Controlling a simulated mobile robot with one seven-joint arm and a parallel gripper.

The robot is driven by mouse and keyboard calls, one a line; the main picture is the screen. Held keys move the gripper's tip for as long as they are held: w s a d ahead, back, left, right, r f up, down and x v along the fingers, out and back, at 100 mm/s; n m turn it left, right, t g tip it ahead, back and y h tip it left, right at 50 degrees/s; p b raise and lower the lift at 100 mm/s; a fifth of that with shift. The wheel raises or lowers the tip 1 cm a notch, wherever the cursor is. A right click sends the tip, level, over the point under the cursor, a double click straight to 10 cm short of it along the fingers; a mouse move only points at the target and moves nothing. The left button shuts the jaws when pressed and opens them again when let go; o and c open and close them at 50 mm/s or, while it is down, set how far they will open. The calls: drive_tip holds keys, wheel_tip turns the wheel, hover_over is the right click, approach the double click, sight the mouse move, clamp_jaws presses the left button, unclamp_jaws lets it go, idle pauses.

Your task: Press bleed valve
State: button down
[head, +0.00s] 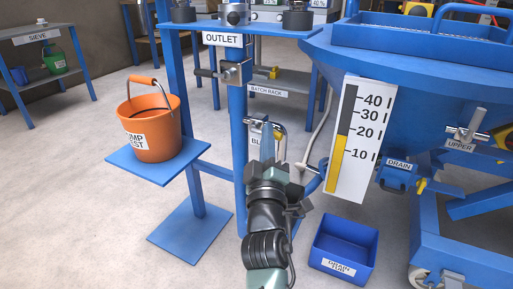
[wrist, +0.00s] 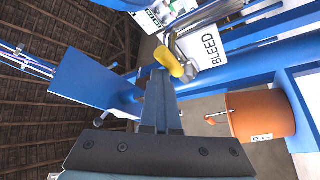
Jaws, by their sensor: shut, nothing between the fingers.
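The bleed valve is a metal fitting with a yellow end piece (wrist: 168,62) in the wrist view, beside a white BLEED label (wrist: 208,48). In the head view the valve (head: 279,134) is on the blue post below the outlet, and its label (head: 256,136) is partly hidden by my gripper. My gripper (head: 267,121) is shut and empty, in front of the valve. In the wrist view its fingertips (wrist: 159,76) are right by the yellow end piece; I cannot tell whether they touch.
An orange bucket (head: 150,120) stands on a blue shelf (head: 165,172) left of the post. A blue drain tub (head: 343,250) is on the floor at right. A level gauge (head: 352,180) and a drain fitting (head: 397,172) are on the blue machine at right.

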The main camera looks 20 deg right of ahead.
wheel_tip(320, 180, up, 4)
drive_tip(key=p, duration=0.3)
drive_tip(key=s+a+f+b, duration=0.5)
drive_tip(key=a, duration=0.2)
drive_tip(key=shift+s+a+f, duration=0.15)
drive_tip(key=shift+s+a, duration=0.05)
drive_tip(key=shift+s, duration=0.2)
drive_tip(key=s+a+r+m+t+p, duration=0.15)
drive_tip(key=r+p, duration=0.25)
drive_tip(key=r, duration=0.6)
drive_tip(key=s+a+r+m+t+p, duration=0.1)
drive_tip(key=a+r+m+p, duration=0.25)
drive_tip(key=r, duration=0.75)
drive_tip(key=s+a+r+m+t+p, duration=0.15)
drive_tip(key=r+p, duration=0.35)
drive_tip(key=r, duration=0.5)
drive_tip(key=s+a+r+t+y+p, duration=0.1)
drive_tip(key=s+a+r+y+p, duration=0.25)
drive_tip(key=r, duration=0.45)
drive_tip(key=s+a+r+n+t+y+p, duration=0.1)
drive_tip(key=s+a+r+t+y+p, duration=0.2)
drive_tip(key=r, duration=0.5)
drive_tip(key=s+a+r+y+p, duration=0.4)
drive_tip(key=a+r+p, duration=0.1)
drive_tip(key=r, duration=0.4)
wheel_tip(320, 180, up, 34)
drive_tip(key=p, duration=3.4)
drive_tip(key=shift+d+h+p, duration=0.2)
drive_tip(key=shift+h+p, duration=0.15)
